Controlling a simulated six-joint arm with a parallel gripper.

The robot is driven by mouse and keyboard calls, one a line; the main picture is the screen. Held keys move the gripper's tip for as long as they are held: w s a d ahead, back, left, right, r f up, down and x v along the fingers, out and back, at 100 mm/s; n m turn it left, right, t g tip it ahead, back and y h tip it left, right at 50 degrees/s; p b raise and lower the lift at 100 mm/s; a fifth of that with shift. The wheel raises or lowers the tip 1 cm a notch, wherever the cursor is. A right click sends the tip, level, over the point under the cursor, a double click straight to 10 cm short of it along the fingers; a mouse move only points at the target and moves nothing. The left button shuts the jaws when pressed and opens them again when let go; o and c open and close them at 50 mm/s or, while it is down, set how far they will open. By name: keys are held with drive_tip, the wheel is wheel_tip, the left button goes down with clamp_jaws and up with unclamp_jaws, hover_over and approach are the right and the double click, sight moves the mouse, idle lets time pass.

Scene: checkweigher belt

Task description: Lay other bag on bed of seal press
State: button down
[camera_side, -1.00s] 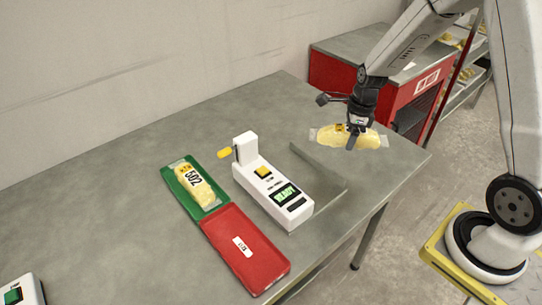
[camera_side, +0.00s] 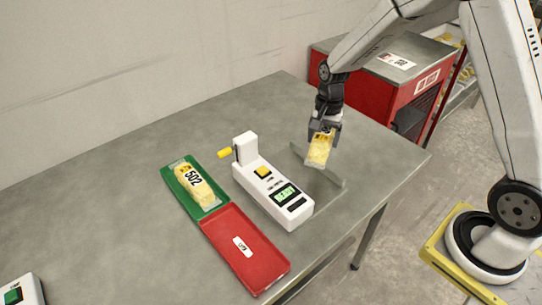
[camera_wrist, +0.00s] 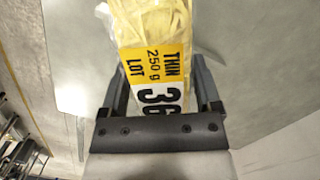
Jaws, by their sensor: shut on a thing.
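My gripper (camera_side: 325,125) is shut on a bag of yellow pasta (camera_side: 319,150) and holds it above the table, right of the seal press. In the wrist view, the bag (camera_wrist: 150,22) sits between my fingers (camera_wrist: 160,88), its label reading "THIN 250 g LOT" and part of a number starting 36. The white seal press (camera_side: 272,188) has a yellow-knobbed lever, a yellow button and a green "READY" display. A low grey rail (camera_side: 335,179) edges the flat area beside the press; the held bag partly hides it. Another bag (camera_side: 194,184), marked 502, lies in the green tray (camera_side: 173,185).
An empty red tray (camera_side: 262,268) with a white label adjoins the green tray. A red cabinet (camera_side: 352,92) stands behind the table's right end. A device with a green button (camera_side: 14,295) is at lower left.

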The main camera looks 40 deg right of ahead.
sight(301, 177)
drive_tip(key=a+n, duration=0.1)
drive_tip(key=n, duration=0.3)
drive_tip(key=w+a+n, duration=0.1)
drive_tip(key=shift+a+r+n+h, duration=0.15)
drive_tip(key=shift+a+n+h, duration=0.15)
drive_tip(key=shift+a+n, duration=0.1)
drive_tip(key=a+n, duration=0.1)
drive_tip(key=n, duration=0.3)
drive_tip(key=w+a+n, duration=0.1)
drive_tip(key=n, duration=0.1)
drive_tip(key=shift+a+r+g+h, duration=0.15)
drive_tip(key=shift+a+g+h, duration=0.15)
drive_tip(key=shift+f, duration=4.8)
unclamp_jaws()
drive_tip(key=shift+s, duration=0.1)
wheel_tip(301, 177, up, 9)
